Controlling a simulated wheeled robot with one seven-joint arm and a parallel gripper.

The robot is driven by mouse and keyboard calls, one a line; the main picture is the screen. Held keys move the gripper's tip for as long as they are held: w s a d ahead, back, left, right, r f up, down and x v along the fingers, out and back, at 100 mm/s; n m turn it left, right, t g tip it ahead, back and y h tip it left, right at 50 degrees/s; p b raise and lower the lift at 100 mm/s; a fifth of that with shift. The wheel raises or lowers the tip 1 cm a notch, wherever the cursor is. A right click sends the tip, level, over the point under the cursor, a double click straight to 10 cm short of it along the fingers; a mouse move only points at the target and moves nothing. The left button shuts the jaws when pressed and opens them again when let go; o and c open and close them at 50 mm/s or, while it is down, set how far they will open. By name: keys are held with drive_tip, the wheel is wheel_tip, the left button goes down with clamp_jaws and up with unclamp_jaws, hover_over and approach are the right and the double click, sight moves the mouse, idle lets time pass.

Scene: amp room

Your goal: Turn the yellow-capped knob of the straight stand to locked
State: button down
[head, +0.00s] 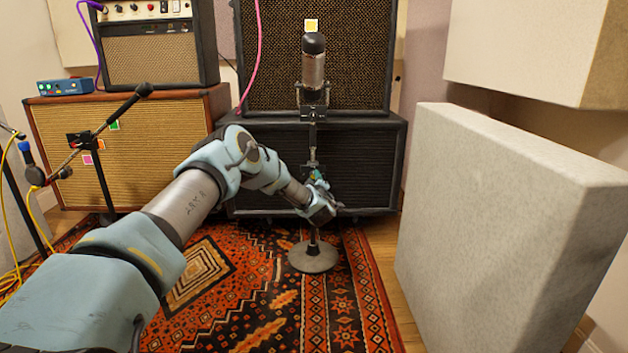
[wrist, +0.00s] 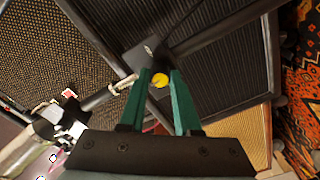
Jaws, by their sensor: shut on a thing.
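The straight stand (head: 312,136) rises from a round grey base (head: 314,257) on the rug, upright in the head view. It carries a silver microphone (head: 313,72) with a dark top. The yellow-capped knob (wrist: 159,80) shows in the wrist view between the green fingertips of my gripper (wrist: 161,73). My gripper is shut on the knob, with a finger on each side. In the head view my gripper (head: 317,177) is at the stand's middle clamp, and the knob is hidden there. I cannot tell which way the knob is turned.
A black speaker cabinet (head: 370,150) stands close behind the stand. A large grey panel (head: 490,200) stands to the right. A second stand with a boom (head: 110,118) and a tan cabinet (head: 160,135) are at the left. Patterned rug (head: 255,305) lies open in front.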

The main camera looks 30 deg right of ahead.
idle(0.4)
drive_tip(key=shift+a+f+m+h+p, duration=0.15)
drive_tip(key=shift+m+p, duration=0.6)
drive_tip(key=shift+m, duration=3.8)
drive_tip(key=shift+d+r+m+h+p, duration=0.2)
drive_tip(key=shift+m+p, duration=0.55)
drive_tip(key=shift+m, duration=3.8)
drive_tip(key=c, duration=0.6)
unclamp_jaws()
